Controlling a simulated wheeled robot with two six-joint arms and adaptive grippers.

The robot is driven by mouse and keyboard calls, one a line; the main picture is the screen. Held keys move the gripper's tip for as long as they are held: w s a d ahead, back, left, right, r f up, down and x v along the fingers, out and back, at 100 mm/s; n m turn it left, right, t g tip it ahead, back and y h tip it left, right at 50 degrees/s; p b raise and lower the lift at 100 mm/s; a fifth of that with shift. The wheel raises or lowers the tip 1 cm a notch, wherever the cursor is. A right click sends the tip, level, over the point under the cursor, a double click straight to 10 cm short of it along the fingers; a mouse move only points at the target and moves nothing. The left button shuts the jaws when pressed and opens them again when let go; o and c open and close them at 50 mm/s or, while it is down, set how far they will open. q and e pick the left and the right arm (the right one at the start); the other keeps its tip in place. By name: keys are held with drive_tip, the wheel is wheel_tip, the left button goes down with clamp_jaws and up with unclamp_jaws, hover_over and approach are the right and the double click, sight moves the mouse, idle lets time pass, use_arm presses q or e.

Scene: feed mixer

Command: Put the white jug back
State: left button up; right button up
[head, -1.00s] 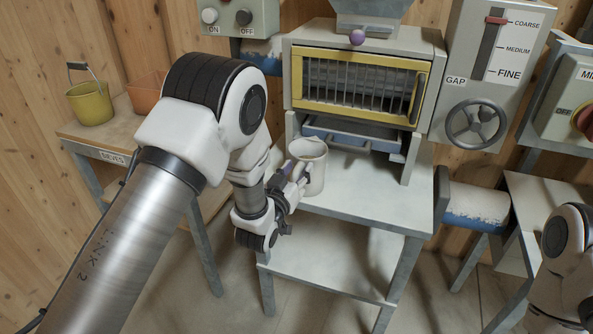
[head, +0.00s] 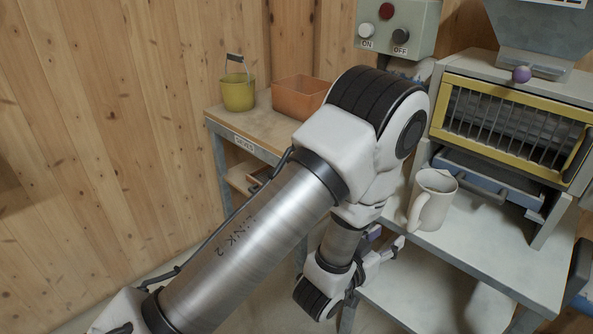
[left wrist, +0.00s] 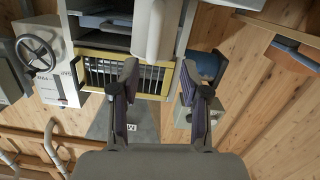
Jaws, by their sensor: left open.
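The white jug (head: 437,196) stands upright on the grey table (head: 500,250) in front of the mill, its handle toward my left gripper. It also shows at the top of the left wrist view (left wrist: 154,30), where the picture is upside down. My left gripper (head: 388,246) is open and empty, just left of and below the jug at the table's edge, apart from it. Its two fingers show spread in the left wrist view (left wrist: 159,80). My left arm hides part of the table's left side. My right gripper is out of view.
Behind the jug is the mill with its yellow-framed grille (head: 510,127) and a blue tray (head: 485,178) below it. A side table marked "SIEVES" (head: 240,138) holds a green bucket (head: 237,92) and an orange box (head: 300,95). An ON/OFF box (head: 395,30) hangs above.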

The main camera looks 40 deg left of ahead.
use_arm(q)
drive_tip(key=s+a+f+g+y, duration=0.1)
drive_tip(key=s+a+f+g, duration=0.1)
drive_tip(key=s+f+g, duration=0.65)
drive_tip(key=s+a+f+g, duration=0.15)
drive_tip(key=s+f, duration=0.45)
drive_tip(key=f, duration=0.8)
drive_tip(key=s+f+g, duration=0.3)
drive_tip(key=s, duration=0.4)
drive_tip(key=s+f+g, duration=0.2)
drive_tip(key=s+g, duration=0.2)
drive_tip(key=s, duration=0.3)
wheel_tip(320, 180, up, 8)
drive_tip(key=p, duration=0.8)
drive_tip(key=shift+s, duration=0.25)
drive_tip(key=shift+w, duration=0.1)
